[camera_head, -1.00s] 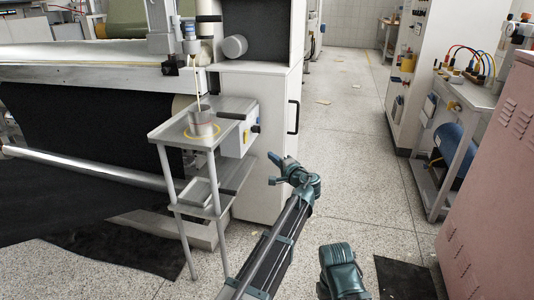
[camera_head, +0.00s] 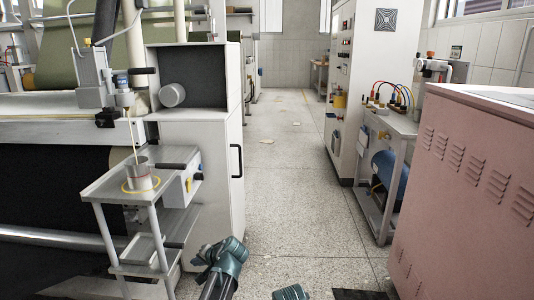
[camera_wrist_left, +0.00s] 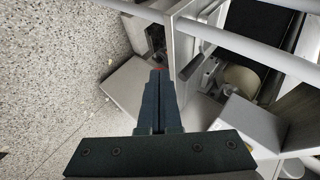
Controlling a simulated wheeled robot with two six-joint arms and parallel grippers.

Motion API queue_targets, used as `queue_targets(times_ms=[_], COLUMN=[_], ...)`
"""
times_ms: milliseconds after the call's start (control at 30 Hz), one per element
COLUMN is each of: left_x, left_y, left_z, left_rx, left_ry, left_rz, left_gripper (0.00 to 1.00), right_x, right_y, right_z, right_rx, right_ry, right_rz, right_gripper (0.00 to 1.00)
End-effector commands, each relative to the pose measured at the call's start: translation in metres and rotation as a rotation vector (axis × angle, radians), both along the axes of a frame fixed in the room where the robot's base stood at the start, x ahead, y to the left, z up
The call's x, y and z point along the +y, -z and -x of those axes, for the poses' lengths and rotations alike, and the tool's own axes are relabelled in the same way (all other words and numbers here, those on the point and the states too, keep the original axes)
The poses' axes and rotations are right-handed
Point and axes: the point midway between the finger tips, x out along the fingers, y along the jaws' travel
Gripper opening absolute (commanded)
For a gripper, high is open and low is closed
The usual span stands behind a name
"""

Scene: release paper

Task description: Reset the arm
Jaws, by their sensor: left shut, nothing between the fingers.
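My left gripper (camera_wrist_left: 158,75) shows in the left wrist view with its two dark fingers pressed together and nothing between them. In the head view my left arm's teal end (camera_head: 220,256) is low in the picture, in front of the white cabinet (camera_head: 215,190) and right of the small grey metal stand (camera_head: 110,184). The fingertips are hard to make out there. A teal part of my other arm (camera_head: 290,293) just shows at the bottom edge; its gripper is not visible.
A metal cup (camera_head: 138,172) sits on the stand under a thin stream. In the wrist view the stand's frame lies close beyond the fingers. A pink cabinet (camera_head: 470,200) is on the right. The speckled floor aisle (camera_head: 285,190) is open.

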Motion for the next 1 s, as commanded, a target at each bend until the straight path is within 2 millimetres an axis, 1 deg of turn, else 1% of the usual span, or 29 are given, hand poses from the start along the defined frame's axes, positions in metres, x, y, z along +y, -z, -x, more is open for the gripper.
queue_targets(times_ms=[33,100,200,300,400,633,667,767,1000], left_x=[0.002,-0.005,-0.018,-0.031,-0.045,-0.077,-0.085,-0.103,-0.143], left_y=[0.017,0.037,0.055,0.067,0.074,0.08,0.078,0.076,0.07], left_z=[0.035,0.065,0.099,0.127,0.151,0.199,0.197,0.202,0.222], left_rx=[0.041,0.093,0.154,0.205,0.25,0.343,0.355,0.388,0.465], left_ry=[-0.045,-0.091,-0.136,-0.168,-0.192,-0.224,-0.206,-0.164,-0.073], left_rz=[0.101,0.228,0.374,0.494,0.597,0.812,0.795,0.765,0.693], left_gripper=[0.0,0.0,0.0,0.0,0.0,0.0,0.0,0.0,0.0], right_x=[0.0,0.0,0.0,0.0,0.0,0.0,0.0,0.0,0.0], right_y=[0.0,0.0,0.0,0.0,0.0,0.0,-0.002,-0.005,-0.011], right_z=[0.0,0.0,0.0,0.0,0.0,0.0,0.0,0.0,0.0], right_rx=[0.0,0.0,0.0,0.0,0.0,0.0,0.0,0.0,0.0], right_ry=[0.0,0.0,0.0,0.0,0.0,0.0,0.0,0.001,0.002], right_rz=[0.0,0.0,0.0,0.0,0.0,0.0,0.0,0.0,0.001], right_gripper=[0.0,0.0,0.0,0.0,0.0,0.0,0.0,0.0,0.0])
